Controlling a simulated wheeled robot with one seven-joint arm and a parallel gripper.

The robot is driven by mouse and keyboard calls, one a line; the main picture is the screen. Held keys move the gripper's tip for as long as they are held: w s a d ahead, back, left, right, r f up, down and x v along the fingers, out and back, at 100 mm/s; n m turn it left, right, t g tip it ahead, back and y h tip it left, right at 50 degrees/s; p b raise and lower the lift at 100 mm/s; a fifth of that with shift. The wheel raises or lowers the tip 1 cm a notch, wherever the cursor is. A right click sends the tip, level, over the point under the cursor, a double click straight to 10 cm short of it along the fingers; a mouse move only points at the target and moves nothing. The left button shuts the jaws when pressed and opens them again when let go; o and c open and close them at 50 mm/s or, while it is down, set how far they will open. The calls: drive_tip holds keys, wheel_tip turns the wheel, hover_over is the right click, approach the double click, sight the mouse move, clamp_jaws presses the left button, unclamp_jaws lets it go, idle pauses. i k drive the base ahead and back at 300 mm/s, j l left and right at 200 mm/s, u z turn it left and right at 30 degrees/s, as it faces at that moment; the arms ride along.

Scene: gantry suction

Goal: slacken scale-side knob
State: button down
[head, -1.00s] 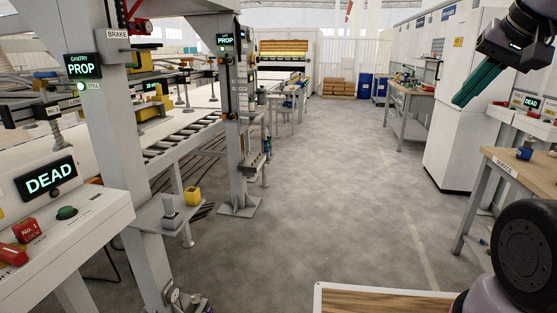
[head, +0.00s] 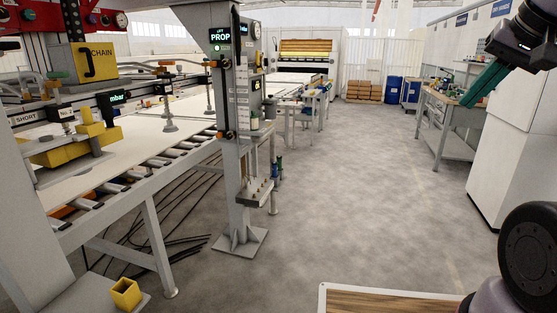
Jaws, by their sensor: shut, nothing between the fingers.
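A narrow strip with fine markings, perhaps a scale (head: 243,90), runs down the post. A small dark and orange knob-like part (head: 229,135) sits on the post at mid height. I cannot tell whether it is the scale-side knob. My gripper (head: 478,90), with green fingers, is at the upper right, shut and empty, in the air far from the post.
A roller conveyor (head: 120,182) with a white panel runs behind the post. A yellow open box (head: 125,292) is at lower left. The grey floor (head: 350,190) is clear ahead. A white cabinet (head: 505,150) and a workbench (head: 447,115) line the right.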

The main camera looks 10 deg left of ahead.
sight(107, 20)
drive_tip(key=i+u, duration=0.45)
drive_tip(key=i+l+u, duration=0.25)
drive_tip(key=i+u, duration=0.25)
drive_tip(key=i+j+u, duration=0.15)
drive_tip(key=u, duration=0.2)
drive_tip(key=i+u, duration=0.4)
drive_tip(key=i+j, duration=0.3)
drive_tip(key=u, duration=0.05)
